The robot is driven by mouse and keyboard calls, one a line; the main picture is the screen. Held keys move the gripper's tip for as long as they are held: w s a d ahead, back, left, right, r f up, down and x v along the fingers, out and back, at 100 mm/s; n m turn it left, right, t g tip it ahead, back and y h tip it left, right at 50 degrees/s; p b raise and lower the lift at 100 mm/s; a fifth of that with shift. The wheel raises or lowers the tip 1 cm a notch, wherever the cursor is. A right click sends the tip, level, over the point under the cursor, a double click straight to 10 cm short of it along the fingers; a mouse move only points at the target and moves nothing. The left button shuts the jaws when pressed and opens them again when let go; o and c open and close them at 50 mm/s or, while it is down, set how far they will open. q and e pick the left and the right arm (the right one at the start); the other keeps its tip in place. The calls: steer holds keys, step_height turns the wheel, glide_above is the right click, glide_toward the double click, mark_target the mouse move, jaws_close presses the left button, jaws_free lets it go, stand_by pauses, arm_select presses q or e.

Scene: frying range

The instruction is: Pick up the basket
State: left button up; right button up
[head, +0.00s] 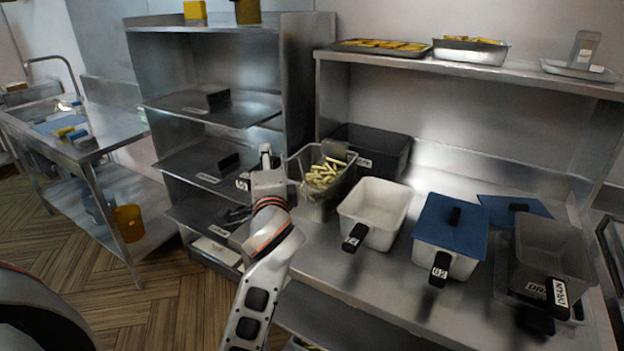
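The basket (313,203) is a see-through wire-like fry basket with pale fries (324,173) in it, at the left end of the counter. My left gripper (268,158) is at its left side, where the handle is. The gripper's fingers look close together around the handle, and a white label (243,183) shows just left of them. The gripper hides most of the handle. I cannot tell whether the basket's bottom touches the counter. My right gripper is not in view.
On the counter (395,285), a dark bin (392,153) is behind the basket. A white container (372,207), a blue-lidded container (452,222) and a drain basket (550,248) stand to the right. A steel rack (310,70) is at left.

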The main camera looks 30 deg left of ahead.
arm_select(q)
steer(key=shift+w+a, duration=0.25)
steer(key=shift+w, duration=0.2)
jaws_close()
steer(key=shift+r, duration=0.1)
step_height(320, 180, up, 10)
steer(key=shift+p, duration=0.65)
